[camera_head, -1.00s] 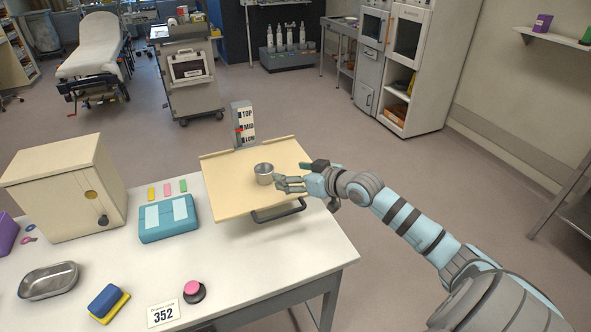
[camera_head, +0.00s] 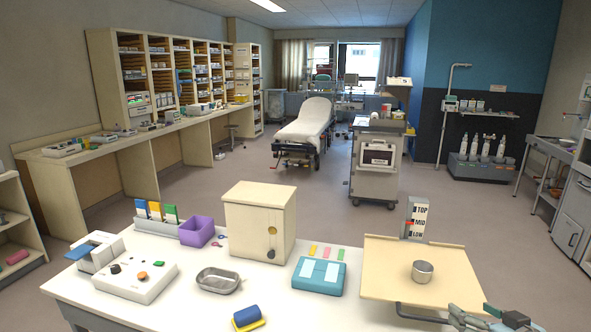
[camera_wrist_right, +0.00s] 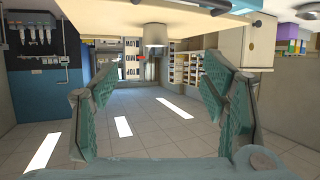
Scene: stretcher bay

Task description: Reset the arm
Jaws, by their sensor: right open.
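My right gripper (camera_head: 480,318) shows at the bottom right of the head view, cut off by the frame edge, beyond the front right of the tan tray board (camera_head: 385,285). In the right wrist view its two teal fingers (camera_wrist_right: 155,110) stand wide apart with nothing between them. A small steel cup (camera_head: 422,271) stands upright on the board, apart from the fingers; it also shows upside down in the wrist view (camera_wrist_right: 156,38). Behind the board is a post with a TOP/MID/LOW scale (camera_head: 418,217) and a red marker. My left gripper is not in view.
The white table also holds a cream cabinet (camera_head: 259,222), a teal case (camera_head: 318,277), a steel dish (camera_head: 218,281), a purple bin (camera_head: 197,232) and a control box (camera_head: 135,278). A cart (camera_head: 377,162) and a stretcher (camera_head: 306,127) stand behind on open floor.

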